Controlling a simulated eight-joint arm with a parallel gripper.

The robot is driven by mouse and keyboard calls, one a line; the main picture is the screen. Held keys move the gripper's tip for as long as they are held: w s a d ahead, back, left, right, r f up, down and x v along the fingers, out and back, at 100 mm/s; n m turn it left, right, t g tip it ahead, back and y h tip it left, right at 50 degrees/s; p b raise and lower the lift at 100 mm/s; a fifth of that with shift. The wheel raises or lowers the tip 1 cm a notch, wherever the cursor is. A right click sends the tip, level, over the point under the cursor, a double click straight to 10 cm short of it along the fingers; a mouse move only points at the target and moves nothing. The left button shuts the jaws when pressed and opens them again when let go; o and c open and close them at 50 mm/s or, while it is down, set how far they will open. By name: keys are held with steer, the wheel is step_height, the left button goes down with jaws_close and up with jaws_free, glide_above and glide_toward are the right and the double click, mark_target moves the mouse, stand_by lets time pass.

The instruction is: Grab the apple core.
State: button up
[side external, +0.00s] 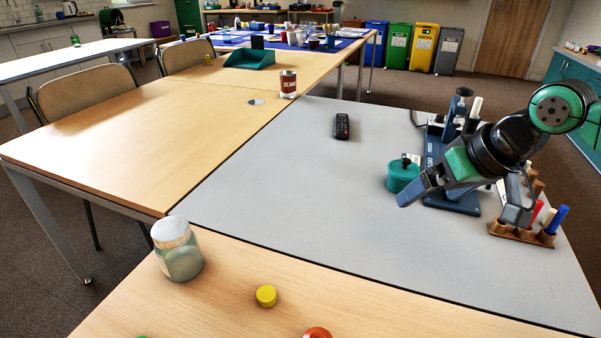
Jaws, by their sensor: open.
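I cannot make out an apple core in this view. A red-orange round thing (317,333) is cut off by the bottom edge, and I cannot tell what it is. My gripper (466,202) is at the right, over the grey table (300,190), with its two fingers spread wide apart. It is open, and I see nothing held between the fingers. My gripper and arm hide part of the table behind them.
A teal lidded pot (403,178), a dark blue stand (458,198) and a wooden marker rack (523,234) are close to my gripper. A black remote (342,127) lies farther back. A bean can (288,84), jar (178,250) and yellow cap (266,296) stand on wooden tables. The grey table's middle is clear.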

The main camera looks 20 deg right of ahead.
steer(key=shift+n+t+h, duration=0.4)
steer(key=shift+n+t, duration=0.2)
steer(key=shift+n, duration=0.1)
steer(key=d+f, duration=0.1)
steer(key=s+d+f, duration=0.1)
steer(key=d, duration=0.1)
steer(key=shift+d+f, duration=0.15)
steer(key=shift+f, duration=0.05)
steer(key=shift+c, duration=1.1)
steer(key=m+g+y, duration=0.3)
steer(key=g+y, duration=0.6)
steer(key=g, duration=0.4)
glide_toward(324, 332)
steer(key=x, duration=0.4)
steer(key=shift+w+a+f, duration=0.15)
steer(key=shift+a+f, duration=0.2)
steer(key=shift+s+a+f+g+y, duration=0.3)
steer(key=shift+s+f+g+y, duration=0.1)
steer(key=shift+g, duration=0.2)
steer(key=shift+s+a+f, duration=0.15)
steer(key=shift+s+a, duration=0.05)
steer(key=shift+x, duration=2.4)
